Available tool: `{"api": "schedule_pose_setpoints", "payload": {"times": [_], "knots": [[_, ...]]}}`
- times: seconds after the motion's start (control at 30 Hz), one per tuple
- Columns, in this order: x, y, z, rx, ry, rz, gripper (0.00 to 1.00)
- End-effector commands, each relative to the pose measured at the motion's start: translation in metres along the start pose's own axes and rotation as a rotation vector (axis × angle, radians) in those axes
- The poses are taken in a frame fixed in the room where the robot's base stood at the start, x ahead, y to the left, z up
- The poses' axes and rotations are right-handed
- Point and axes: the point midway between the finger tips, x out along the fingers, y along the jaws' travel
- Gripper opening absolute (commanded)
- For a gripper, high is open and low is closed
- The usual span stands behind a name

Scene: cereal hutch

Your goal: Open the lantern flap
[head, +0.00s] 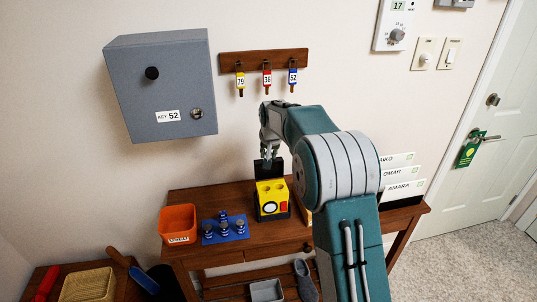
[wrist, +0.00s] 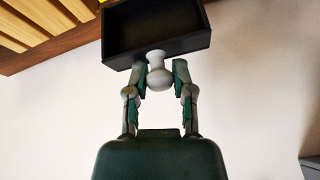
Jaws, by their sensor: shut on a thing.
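The lantern (head: 271,199) is a yellow block with a black base and a round white lens, standing on the brown table. Its black flap (head: 262,168) stands raised above the back of the yellow body in the head view. In the wrist view the flap (wrist: 156,32) is a hollow black shell with a pale grey knob (wrist: 158,73). My gripper (head: 269,154) is above the lantern at the flap. In the wrist view its fingers (wrist: 161,74) are on either side of the knob, shut on it. The hinge is hidden.
An orange bin (head: 178,223) and a blue mat (head: 224,231) with several small pieces are left of the lantern. A grey key cabinet (head: 161,86) and a key rack (head: 264,61) hang above. White cards (head: 400,178) stand at the right, partly behind my arm.

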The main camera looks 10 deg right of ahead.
Motion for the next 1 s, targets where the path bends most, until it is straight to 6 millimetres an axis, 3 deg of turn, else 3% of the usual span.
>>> {"api": "schedule_pose_setpoints", "payload": {"times": [0.73,0.77,0.83,1.0], "knots": [[0.0022,-0.0008,0.0017,0.000,-0.004,-0.001,0.00],[0.0022,-0.0008,0.0017,0.000,-0.004,-0.001,0.36],[0.0021,-0.0008,0.0017,0.000,-0.005,0.000,0.67],[0.0014,0.0000,0.0017,0.000,-0.004,0.000,0.67]]}}
